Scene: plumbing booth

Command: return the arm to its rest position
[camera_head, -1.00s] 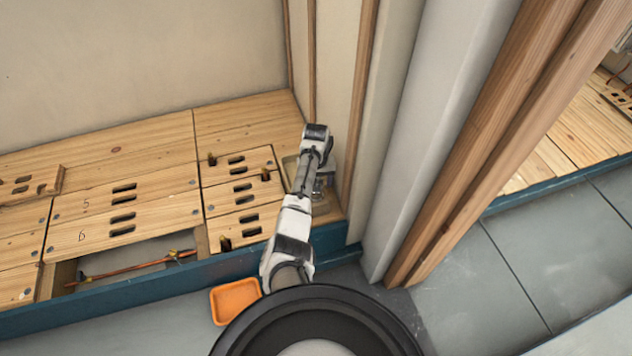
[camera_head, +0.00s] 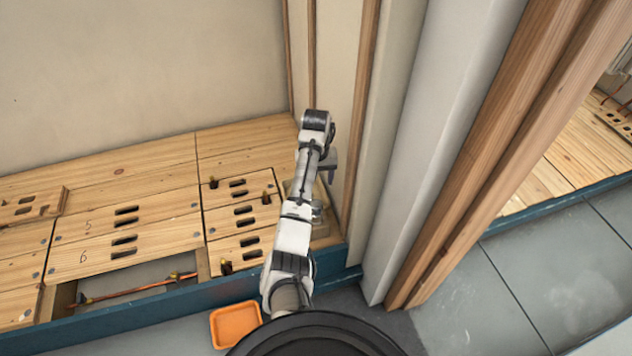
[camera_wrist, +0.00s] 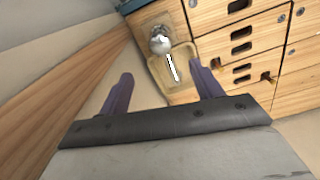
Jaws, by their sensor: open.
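My arm rises from the bottom middle of the head view and reaches up beside the wall post, above the right end of the wooden floor panels (camera_head: 110,207). My gripper (camera_wrist: 162,88) shows in the wrist view, its two dark fingers apart with nothing between them. Beyond the fingers is a shallow tan tray (camera_wrist: 184,72) with a round metal piece (camera_wrist: 160,42) at its end and a slim white-and-black item (camera_wrist: 171,68) in it. In the head view my arm partly hides this tray.
A wall post and timber studs (camera_head: 520,150) stand close right of my arm. An orange bin (camera_head: 235,325) sits on the floor below the blue platform edge (camera_head: 110,322). An open bay holds a copper pipe (camera_head: 140,289). Grey floor is clear at right.

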